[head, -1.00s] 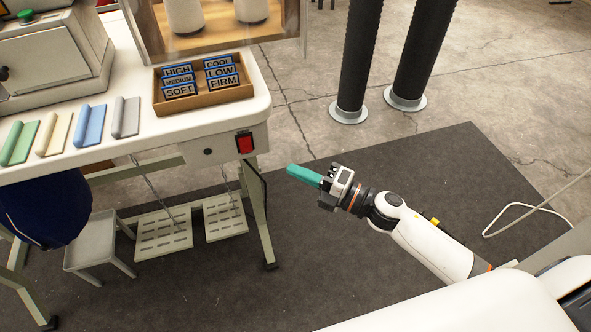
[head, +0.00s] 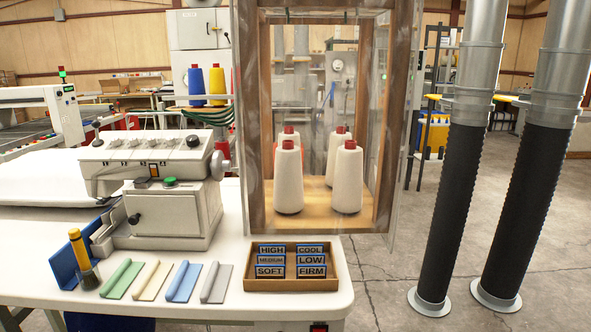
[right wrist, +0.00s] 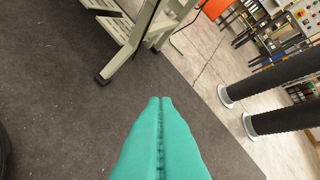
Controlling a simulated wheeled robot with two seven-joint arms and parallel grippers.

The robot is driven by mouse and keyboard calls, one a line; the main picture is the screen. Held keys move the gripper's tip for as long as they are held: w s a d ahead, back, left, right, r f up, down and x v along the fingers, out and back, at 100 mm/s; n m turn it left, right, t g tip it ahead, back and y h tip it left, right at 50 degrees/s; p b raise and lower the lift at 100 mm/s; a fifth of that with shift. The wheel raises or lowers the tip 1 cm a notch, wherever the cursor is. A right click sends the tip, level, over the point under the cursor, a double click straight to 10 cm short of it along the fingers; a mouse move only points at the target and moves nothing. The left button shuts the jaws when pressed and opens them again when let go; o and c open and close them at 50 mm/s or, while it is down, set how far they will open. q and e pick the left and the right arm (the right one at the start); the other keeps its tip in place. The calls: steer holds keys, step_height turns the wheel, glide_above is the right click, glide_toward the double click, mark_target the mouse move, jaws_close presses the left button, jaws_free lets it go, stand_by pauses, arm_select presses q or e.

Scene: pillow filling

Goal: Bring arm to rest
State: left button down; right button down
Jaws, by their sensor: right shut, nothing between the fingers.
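My right gripper (right wrist: 160,103) shows in the right wrist view as two teal fingers pressed together, with nothing between them. It hangs over the dark floor mat (right wrist: 60,130), apart from the table's leg. In the head view neither of my arms is in the picture, so the left gripper cannot be seen.
The white table (head: 215,312) holds a sewing machine (head: 155,190), several coloured fabric pieces (head: 183,282) and a box of labelled cards (head: 297,268). A glass-fronted cabinet with thread cones (head: 288,180) stands behind. Two black ducts (head: 450,215) rise at the right.

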steer(key=s+a+f+m+g, duration=0.1)
steer(key=s+f+m+g, duration=0.1)
steer(key=s, duration=0.8)
steer(key=s+a+f+m+g+h+p, duration=0.1)
steer(key=s+f+m+g, duration=0.2)
steer(key=s+f, duration=0.4)
steer(key=s+a+f+m+g+p, duration=0.1)
steer(key=s+f+g, duration=0.3)
steer(key=s, duration=0.9)
steer(key=shift+s+a+f+m, duration=0.3)
steer(key=shift+a+f+m, duration=0.15)
steer(key=shift+m, duration=0.45)
